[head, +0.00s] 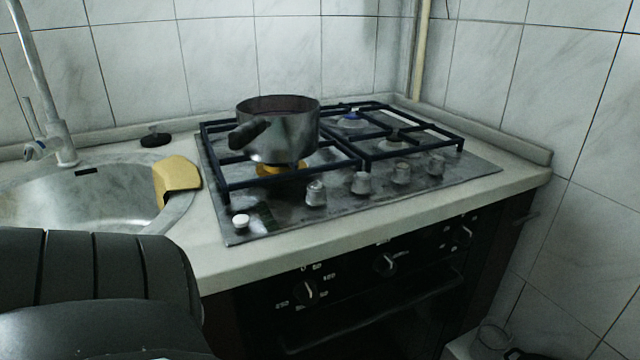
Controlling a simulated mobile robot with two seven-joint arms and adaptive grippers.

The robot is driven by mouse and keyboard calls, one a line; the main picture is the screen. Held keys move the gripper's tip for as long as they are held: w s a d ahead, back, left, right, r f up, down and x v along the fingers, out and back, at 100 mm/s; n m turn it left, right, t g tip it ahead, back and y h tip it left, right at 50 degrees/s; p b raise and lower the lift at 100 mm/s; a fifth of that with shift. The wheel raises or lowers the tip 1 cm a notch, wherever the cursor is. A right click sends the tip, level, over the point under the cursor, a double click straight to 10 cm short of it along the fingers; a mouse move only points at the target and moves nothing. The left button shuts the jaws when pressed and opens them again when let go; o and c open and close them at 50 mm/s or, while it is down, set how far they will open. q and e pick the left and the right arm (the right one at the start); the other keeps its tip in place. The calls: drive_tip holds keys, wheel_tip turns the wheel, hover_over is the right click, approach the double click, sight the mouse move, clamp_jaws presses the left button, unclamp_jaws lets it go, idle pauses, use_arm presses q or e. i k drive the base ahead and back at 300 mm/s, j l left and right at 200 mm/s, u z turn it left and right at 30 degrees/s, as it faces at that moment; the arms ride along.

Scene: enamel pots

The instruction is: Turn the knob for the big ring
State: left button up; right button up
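The gas hob (300,216) has several pale grey knobs in a row along its front edge. The leftmost knob (316,193) sits in front of the pot, followed rightward by a second knob (361,183), a third knob (401,173) and the rightmost knob (436,165). A steel pot (292,132) with a dark handle stands on the left grate. A yellow-orange patch (268,169) shows at the burner under it; I cannot tell whether it is flame. A blue spot (352,121) shows at the back burner. Neither gripper is visible.
A white button (240,221) sits at the hob's front left corner. The sink (80,200) with a yellow cloth (177,174) is at left. Oven knobs (384,265) lie below the worktop edge (375,222). Dark ribbed parts block the lower left.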

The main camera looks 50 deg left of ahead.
sight(360, 186)
drive_tip(key=u, duration=0.4)
drive_tip(key=i+l+u, duration=0.1)
drive_tip(key=u, duration=0.3)
drive_tip(key=l+u, duration=0.1)
drive_tip(key=u, duration=0.75)
drive_tip(key=i+l, duration=0.05)
drive_tip(key=l, duration=0.05)
